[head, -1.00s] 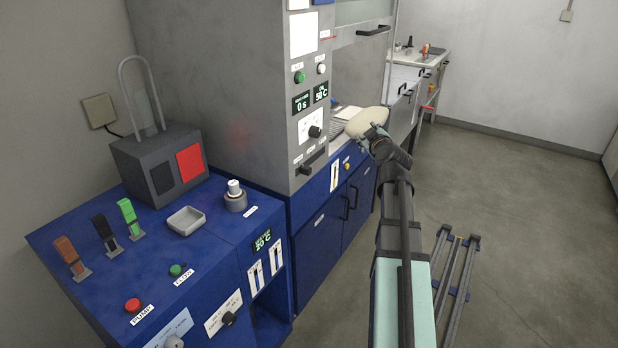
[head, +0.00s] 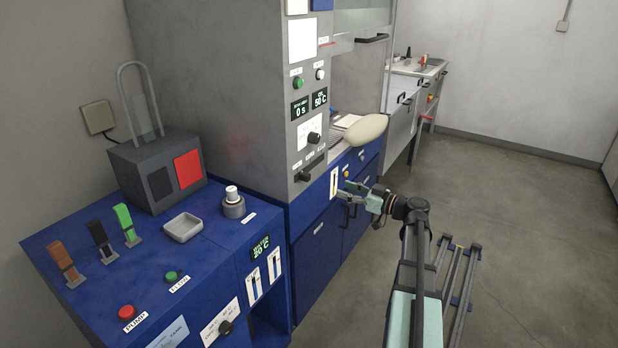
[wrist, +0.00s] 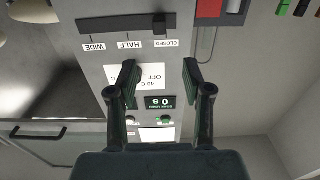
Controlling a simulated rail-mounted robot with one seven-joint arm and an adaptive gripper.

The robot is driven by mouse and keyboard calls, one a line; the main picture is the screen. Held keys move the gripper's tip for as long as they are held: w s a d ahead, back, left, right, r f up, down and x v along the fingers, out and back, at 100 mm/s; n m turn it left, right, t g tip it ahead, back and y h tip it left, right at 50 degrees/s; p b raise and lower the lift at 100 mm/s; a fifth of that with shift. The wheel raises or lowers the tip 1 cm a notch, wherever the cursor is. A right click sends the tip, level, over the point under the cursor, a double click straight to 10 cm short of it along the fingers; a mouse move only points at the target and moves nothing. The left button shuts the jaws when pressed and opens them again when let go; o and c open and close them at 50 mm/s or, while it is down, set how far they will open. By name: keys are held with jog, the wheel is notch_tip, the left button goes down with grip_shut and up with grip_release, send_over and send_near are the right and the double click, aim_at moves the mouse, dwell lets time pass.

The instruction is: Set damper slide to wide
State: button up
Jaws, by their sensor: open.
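The damper slide is a dark horizontal slot (head: 315,165) low on the grey cabinet column. Its black knob (head: 304,176) is at the left end in the head view. The wrist view is upside down; there the slot (wrist: 115,24) runs past labels WIDE, HALF and CLOSED, and the knob (wrist: 159,24) stands at CLOSED. My gripper (head: 343,191) is open and empty, in front of the blue cabinet front, to the right of and below the slide. Its two fingers (wrist: 160,70) show spread apart in the wrist view, apart from the knob.
A rotary knob (head: 314,137) and green displays (head: 300,109) sit above the slide. A pale rounded object (head: 366,130) projects over the counter at right. A blue bench (head: 120,270) with buttons and levers stands at left. The floor at right is mostly clear.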

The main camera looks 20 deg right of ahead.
aim_at(310, 177)
jog(key=p+x, duration=0.3)
jog(key=x, duration=1.1)
jog(key=shift+w, duration=0.2)
grip_shut()
